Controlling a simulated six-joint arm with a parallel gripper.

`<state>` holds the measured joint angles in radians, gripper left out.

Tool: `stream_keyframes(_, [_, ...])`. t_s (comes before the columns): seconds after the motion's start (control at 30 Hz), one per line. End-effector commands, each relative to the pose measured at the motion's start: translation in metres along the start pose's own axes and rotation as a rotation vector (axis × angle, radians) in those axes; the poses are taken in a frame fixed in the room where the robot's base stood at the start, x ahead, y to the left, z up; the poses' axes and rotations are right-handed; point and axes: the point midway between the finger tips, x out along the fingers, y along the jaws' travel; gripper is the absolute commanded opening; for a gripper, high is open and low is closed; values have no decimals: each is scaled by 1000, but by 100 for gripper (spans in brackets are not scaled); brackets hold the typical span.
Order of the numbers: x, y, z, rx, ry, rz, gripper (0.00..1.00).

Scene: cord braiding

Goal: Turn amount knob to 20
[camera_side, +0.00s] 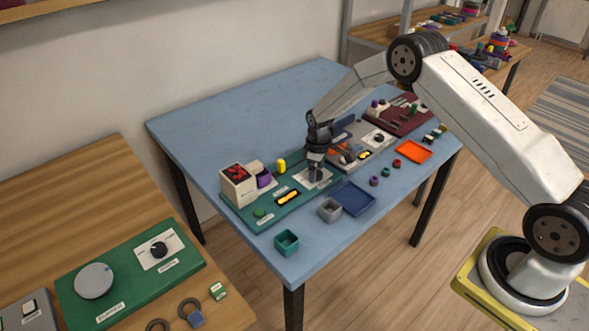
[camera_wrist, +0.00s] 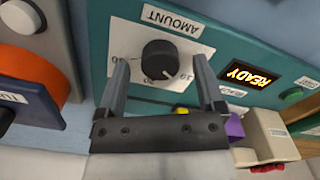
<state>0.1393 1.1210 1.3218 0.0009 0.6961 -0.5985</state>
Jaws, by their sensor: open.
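The amount knob (camera_wrist: 160,60) is a round black dial on a white plate (camera_wrist: 133,34) under an AMOUNT label (camera_wrist: 172,20). Its pale mark points to the lower right in the wrist view. The scale numbers are small and partly covered by my fingers, so I cannot read the setting surely. My gripper (camera_wrist: 161,62) is open, with one finger on each side of the knob and a visible gap on both sides. In the side view my gripper (camera_side: 316,176) is low over the white plate on the green panel (camera_side: 278,218), and it hides the knob.
A display (camera_wrist: 247,75) reads READY, with a green button (camera_wrist: 291,95) beside it. A beige box (camera_side: 238,187) with red pieces and a purple part (camera_side: 264,180) stand on the panel. A blue tray (camera_side: 354,198) and a grey cup (camera_side: 330,210) are in front.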

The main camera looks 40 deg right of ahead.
Motion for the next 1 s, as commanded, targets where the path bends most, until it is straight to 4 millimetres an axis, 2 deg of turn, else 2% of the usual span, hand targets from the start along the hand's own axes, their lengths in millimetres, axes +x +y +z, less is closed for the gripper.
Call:
stream_keyframes(0.37, [4,0,0,0,0,0,87])
stream_keyframes(0.63, [4,0,0,0,0,0,2])
stream_keyframes(1.0, [4,0,0,34,-1,0,0])
